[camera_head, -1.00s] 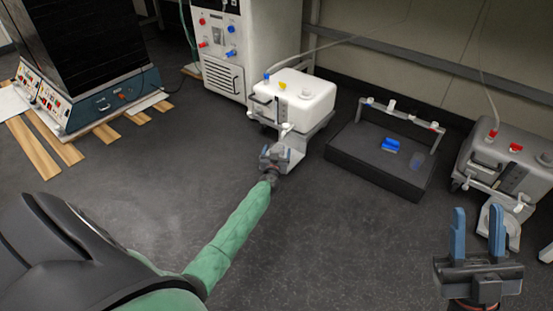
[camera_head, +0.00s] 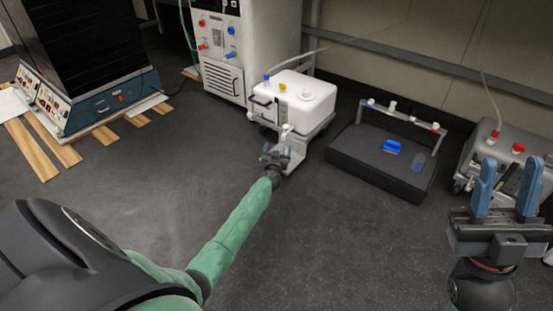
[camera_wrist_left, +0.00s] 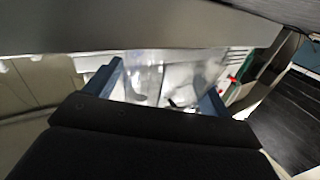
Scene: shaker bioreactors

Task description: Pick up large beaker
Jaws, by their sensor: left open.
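My left gripper (camera_head: 277,158) is open at the front of the white tank, by the tank's spout. In the left wrist view, my left gripper's fingers (camera_wrist_left: 158,90) are spread apart. A clear, pale glassy shape (camera_wrist_left: 145,82) shows between and beyond them; it may be the large beaker, but its outline is blurred and I cannot tell whether the fingers touch it. In the head view, no beaker stands out clearly by the spout, where my gripper hides part of the area. My right gripper (camera_head: 506,190) is open and empty at the right.
The white tank (camera_head: 303,97) stands on a grey base before a white cabinet (camera_head: 222,45). A grey tank (camera_head: 483,150) is partly behind my right gripper. The dark floor in front is clear.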

